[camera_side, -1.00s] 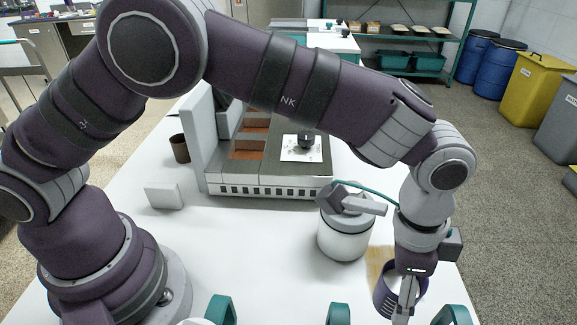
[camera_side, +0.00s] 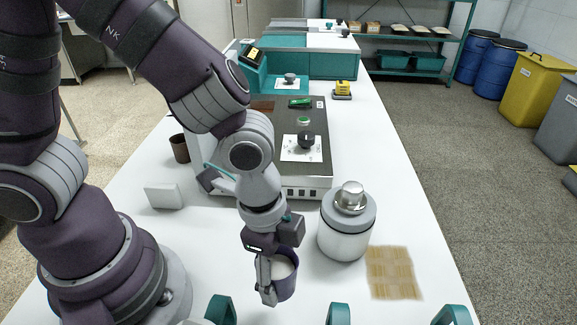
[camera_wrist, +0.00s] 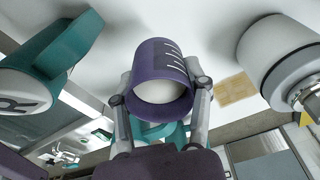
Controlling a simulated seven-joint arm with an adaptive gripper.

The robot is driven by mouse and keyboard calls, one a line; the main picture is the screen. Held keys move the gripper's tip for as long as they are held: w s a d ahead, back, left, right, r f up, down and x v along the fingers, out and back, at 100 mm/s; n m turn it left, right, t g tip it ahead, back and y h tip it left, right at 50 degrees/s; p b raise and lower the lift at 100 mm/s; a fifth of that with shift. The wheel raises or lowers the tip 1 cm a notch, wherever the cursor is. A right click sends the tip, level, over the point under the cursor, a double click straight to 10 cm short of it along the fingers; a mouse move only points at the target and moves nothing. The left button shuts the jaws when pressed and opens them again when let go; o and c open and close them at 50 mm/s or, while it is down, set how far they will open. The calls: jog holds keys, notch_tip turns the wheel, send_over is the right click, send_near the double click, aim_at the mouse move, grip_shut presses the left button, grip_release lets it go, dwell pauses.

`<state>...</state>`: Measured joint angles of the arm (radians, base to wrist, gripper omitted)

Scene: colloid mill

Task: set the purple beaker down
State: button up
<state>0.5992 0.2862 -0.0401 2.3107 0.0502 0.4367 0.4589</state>
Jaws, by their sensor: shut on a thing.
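The purple beaker (camera_side: 285,280) is in my gripper (camera_side: 268,285), low at the front of the white table in the side view. It looks close to upright and holds something white. Whether its base touches the table I cannot tell. In the wrist view the beaker (camera_wrist: 160,70) sits between the two fingers of my gripper (camera_wrist: 160,95), which are shut on its sides. White marks show on its wall.
A white and grey lidded jar (camera_side: 345,230) stands just right of the beaker. A tan woven mat (camera_side: 393,272) lies bare to its right. Teal handles (camera_side: 220,308) line the front edge. A dark brown cup (camera_side: 180,148) and white block (camera_side: 163,195) stand at left.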

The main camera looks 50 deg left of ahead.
aim_at(280, 307)
notch_tip(280, 307, down, 6)
dwell(0.4)
jog(key=shift+f, duration=0.15)
jog(key=o, duration=1.2)
jog(key=shift+c, duration=0.2)
jog(key=r, duration=0.4)
jog(key=a+r, duration=0.1)
jog(key=r, duration=0.7)
jog(key=shift+s+a+r, duration=0.2)
jog(key=shift+a, duration=0.1)
jog(key=a+r+n+t, duration=0.2)
jog(key=a+r+n, duration=0.1)
jog(key=a+n, duration=0.3)
jog(key=a+r+n+t+y, duration=0.1)
jog(key=a+r+n+t, duration=0.2)
jog(key=a+n, duration=0.3)
jog(key=shift+w+r+n, duration=0.2)
jog(key=shift+r+n, duration=0.2)
jog(key=shift+r, duration=0.4)
